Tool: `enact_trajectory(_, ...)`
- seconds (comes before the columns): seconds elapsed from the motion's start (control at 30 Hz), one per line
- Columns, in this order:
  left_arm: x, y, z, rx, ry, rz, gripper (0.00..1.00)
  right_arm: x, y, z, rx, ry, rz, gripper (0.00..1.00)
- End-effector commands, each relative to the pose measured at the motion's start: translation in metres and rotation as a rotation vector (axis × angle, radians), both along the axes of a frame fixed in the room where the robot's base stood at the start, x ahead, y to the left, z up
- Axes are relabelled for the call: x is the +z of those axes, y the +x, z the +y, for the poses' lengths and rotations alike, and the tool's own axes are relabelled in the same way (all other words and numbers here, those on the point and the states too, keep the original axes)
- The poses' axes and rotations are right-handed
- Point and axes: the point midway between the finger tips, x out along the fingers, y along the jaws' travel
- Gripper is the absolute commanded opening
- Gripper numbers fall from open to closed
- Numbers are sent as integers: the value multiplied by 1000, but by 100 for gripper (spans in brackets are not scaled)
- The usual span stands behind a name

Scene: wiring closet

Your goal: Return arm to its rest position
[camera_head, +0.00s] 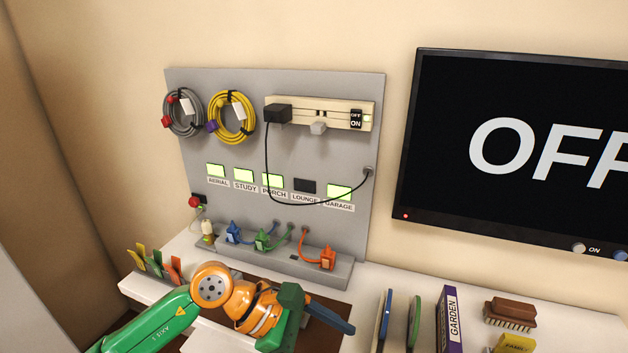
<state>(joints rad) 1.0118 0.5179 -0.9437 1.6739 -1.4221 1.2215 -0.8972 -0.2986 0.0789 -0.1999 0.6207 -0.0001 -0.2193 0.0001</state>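My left arm comes in from the lower left, with green and orange links. My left gripper (331,318) is at the bottom centre, in front of the board's shelf and over the dark brown surface. Its dark blue-grey fingers point to the right and overlap in this view, so I cannot tell whether they are open or shut. No object shows in it. My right arm and gripper are not in view.
The grey board (330,225) carries coiled cables, a power strip (320,115) and labelled lamps; LOUNGE is dark. Blue, green and orange plugs (327,257) sit on its shelf. A screen (530,150) reads OFF. Books (450,320) and a brush (510,313) stand at lower right.

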Motion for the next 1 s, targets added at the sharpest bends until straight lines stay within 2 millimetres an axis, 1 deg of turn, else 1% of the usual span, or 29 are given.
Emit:
enact_trajectory(0.03, 15, -9, -22, 35, -146, 72, 92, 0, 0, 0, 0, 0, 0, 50)
enact_trajectory(0.07, 30, -14, -35, 69, -257, 131, 92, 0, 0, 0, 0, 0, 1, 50)
enact_trajectory(0.1, 56, -17, -49, 132, -431, 236, 92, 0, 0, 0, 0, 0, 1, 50)
enact_trajectory(0.13, 80, -15, -56, 196, -583, 340, 92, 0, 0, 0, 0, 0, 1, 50)
enact_trajectory(0.17, 105, -9, -56, 275, -744, 460, 92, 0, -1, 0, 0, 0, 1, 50)
enact_trajectory(0.2, 133, 7, -45, 400, -964, 653, 92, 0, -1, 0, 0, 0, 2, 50)
enact_trajectory(0.23, 148, 25, -27, 510, -1129, 811, 92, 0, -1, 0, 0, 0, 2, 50)
enact_trajectory(0.27, 152, 45, -3, 633, -1286, 980, 92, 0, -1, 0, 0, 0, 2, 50)
enact_trajectory(0.3, 142, 69, 33, 801, -1471, 1197, 92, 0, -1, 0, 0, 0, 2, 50)
enact_trajectory(0.33, 127, 83, 58, 922, -1586, 1343, 92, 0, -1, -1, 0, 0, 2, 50)
enact_trajectory(0.37, 107, 92, 82, 1041, -1684, 1478, 92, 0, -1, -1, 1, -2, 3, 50)
enact_trajectory(0.4, 75, 98, 109, 1198, -1797, 1642, 92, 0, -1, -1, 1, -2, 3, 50)
enact_trajectory(0.47, 23, 92, 142, 1428, -1929, 1854, 92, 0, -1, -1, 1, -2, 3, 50)
enact_trajectory(0.5, -8, 83, 159, -1500, 1904, -1882, 92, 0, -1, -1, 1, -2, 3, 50)
enact_trajectory(0.57, -50, 62, 175, -1464, 1703, -1740, 92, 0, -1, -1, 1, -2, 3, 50)
enact_trajectory(0.6, -73, 46, 183, -1440, 1591, -1657, 92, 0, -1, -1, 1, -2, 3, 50)
enact_trajectory(0.67, -102, 21, 191, -1411, 1447, -1543, 92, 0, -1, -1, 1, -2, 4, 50)
enact_trajectory(0.7, -118, 4, 195, -1392, 1362, -1473, 92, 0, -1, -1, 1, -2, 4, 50)
enact_trajectory(0.77, -139, -22, 199, -1367, 1249, -1373, 92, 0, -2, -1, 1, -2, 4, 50)
enact_trajectory(0.8, -151, -40, 200, -1353, 1178, -1312, 92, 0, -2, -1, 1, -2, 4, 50)
enact_trajectory(0.87, -165, -66, 201, -1331, 1082, -1223, 92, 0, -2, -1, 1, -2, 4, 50)
enact_trajectory(0.9, -172, -84, 201, -1317, 1021, -1165, 92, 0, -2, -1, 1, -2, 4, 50)
enact_trajectory(0.97, -182, -111, 201, -1298, 935, -1082, 92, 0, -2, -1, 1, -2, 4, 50)
enact_trajectory(1.0, -186, -129, 201, -1286, 879, -1027, 92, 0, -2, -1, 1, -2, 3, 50)
